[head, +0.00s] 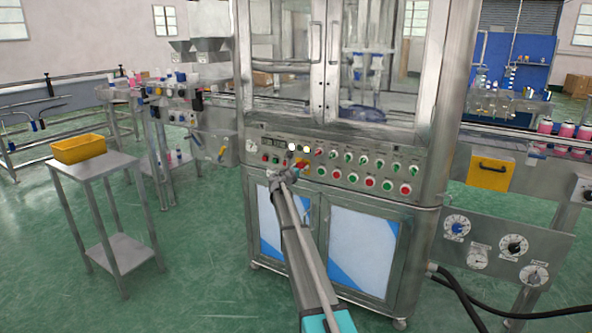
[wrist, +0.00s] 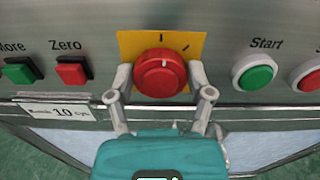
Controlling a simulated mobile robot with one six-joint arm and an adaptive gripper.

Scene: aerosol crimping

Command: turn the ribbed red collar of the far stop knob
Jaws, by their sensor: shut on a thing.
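A red ribbed knob collar (wrist: 160,77) sits on a yellow plate (wrist: 130,43) on the steel control panel in the wrist view. A white line on the knob points up, close to a dark tick; another tick lies to the upper right. My gripper (wrist: 161,72) has one finger on each side of the knob and is shut on its collar. The lower part of the knob faces the teal gripper body.
Green More (wrist: 18,70) and red Zero (wrist: 73,70) buttons lie left of the knob. A green Start button (wrist: 255,73) lies to its right. The cabinet (head: 340,240) stands below the panel. A side table with a yellow bin (head: 79,149) stands at left, with clear floor between.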

